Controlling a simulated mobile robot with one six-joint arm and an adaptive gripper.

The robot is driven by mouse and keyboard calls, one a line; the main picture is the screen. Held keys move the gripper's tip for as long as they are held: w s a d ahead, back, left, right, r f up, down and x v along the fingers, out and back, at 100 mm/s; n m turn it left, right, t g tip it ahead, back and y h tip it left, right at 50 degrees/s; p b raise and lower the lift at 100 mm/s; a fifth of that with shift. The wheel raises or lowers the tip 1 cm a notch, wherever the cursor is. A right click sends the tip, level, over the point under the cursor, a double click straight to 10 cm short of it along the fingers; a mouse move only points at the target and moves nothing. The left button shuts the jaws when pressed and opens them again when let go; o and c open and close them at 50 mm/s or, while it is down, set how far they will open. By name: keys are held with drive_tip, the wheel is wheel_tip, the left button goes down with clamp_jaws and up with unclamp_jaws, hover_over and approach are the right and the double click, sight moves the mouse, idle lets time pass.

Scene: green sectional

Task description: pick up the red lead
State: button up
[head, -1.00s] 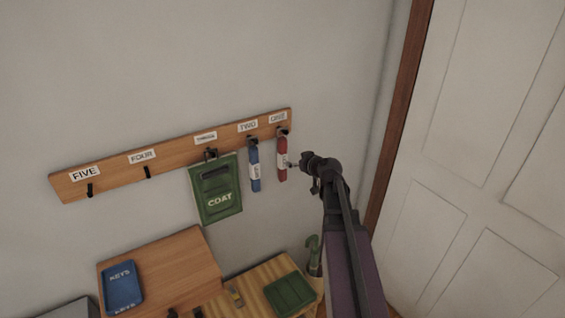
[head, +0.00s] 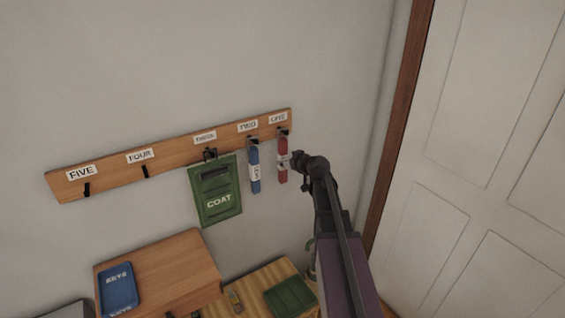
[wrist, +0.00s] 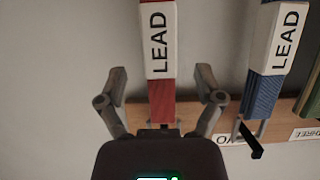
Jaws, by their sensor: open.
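The red lead (head: 283,172) hangs from the hook under the label ONE at the right end of the wooden rack. It has a white band marked LEAD. In the wrist view the red lead (wrist: 162,104) runs down between the two open fingers of my gripper (wrist: 161,84), with a gap on each side. In the head view my gripper (head: 293,161) is at the lead's right side and overlaps part of it. Its fingers are too small there to make out.
The blue lead (head: 254,178) hangs close by on hook TWO, and the green COAT pouch (head: 215,205) on hook THREE. The wooden rack (head: 108,173) is on the wall. Below are a blue KEYS tray (head: 118,287) and a green tray (head: 290,296). A door (head: 490,130) is to the right.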

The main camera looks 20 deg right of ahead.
sight(285, 160)
drive_tip(key=shift+b+x, duration=0.75)
drive_tip(key=shift+x, duration=1.45)
drive_tip(key=shift+s+f, duration=0.1)
drive_tip(key=shift+f, duration=0.05)
drive_tip(key=shift+c, duration=0.2)
clamp_jaws()
